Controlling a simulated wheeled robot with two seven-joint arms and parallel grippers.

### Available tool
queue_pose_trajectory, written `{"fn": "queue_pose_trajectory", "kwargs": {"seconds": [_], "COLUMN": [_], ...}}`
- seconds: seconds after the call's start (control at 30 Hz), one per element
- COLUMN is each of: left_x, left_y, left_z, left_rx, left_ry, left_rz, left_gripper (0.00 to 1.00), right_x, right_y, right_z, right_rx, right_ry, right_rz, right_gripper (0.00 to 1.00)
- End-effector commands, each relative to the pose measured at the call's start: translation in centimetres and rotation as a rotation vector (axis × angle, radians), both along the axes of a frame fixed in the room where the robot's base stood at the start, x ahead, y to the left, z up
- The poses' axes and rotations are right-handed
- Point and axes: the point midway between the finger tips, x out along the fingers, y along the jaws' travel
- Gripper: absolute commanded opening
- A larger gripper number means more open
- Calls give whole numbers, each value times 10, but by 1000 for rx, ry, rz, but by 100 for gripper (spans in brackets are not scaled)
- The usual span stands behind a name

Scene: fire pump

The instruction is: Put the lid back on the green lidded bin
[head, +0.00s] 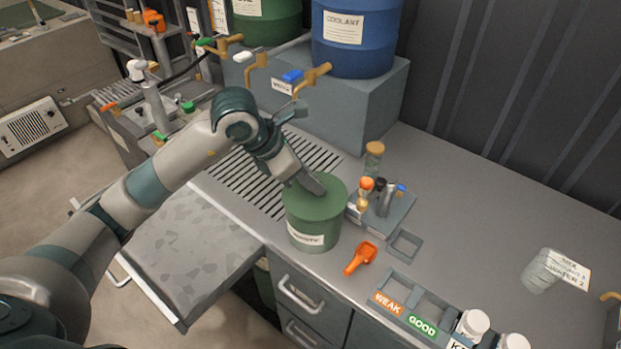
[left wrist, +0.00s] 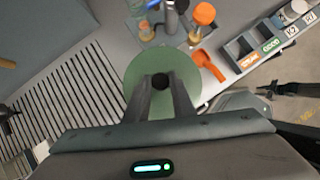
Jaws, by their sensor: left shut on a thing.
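The green bin (head: 309,228) stands on the grey bench near its front edge, with a white label on its side. Its round green lid (head: 328,190) is on top and looks level, with no clear gap at the rim. In the left wrist view the lid (left wrist: 137,66) fills the space beyond the fingers and hides the bin. My left gripper (head: 313,186) is over the lid. In the left wrist view its two fingers (left wrist: 161,84) are shut on the lid's dark knob (left wrist: 160,81).
An orange scoop (head: 360,257) lies just right of the bin. A small stand with bottles (head: 384,212) is close behind it. A slotted drain grille (head: 262,177) lies to the left. A sorting tray (head: 414,306) is at front right. The bench's back right is mostly clear.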

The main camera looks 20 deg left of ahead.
Motion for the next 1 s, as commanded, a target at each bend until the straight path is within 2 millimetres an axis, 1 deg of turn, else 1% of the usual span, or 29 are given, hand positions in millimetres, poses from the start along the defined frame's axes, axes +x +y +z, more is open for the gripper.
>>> {"fn": "queue_pose_trajectory", "kwargs": {"seconds": [0.43,0.93,0.97,1.0], "left_x": [0,0,0,0], "left_y": [0,0,0,0], "left_z": [0,0,0,0], "left_rx": [0,0,0,0], "left_ry": [-2,0,0,0], "left_rz": [0,0,0,0], "left_gripper": [0,0,29,39], "right_x": [0,0,0,0], "right_y": [0,0,0,0], "right_z": [-7,-7,-7,-7], "right_rx": [0,0,0,0], "right_ry": [0,0,0,0], "right_rz": [0,0,0,0], "right_gripper": [31,31,31,31]}}
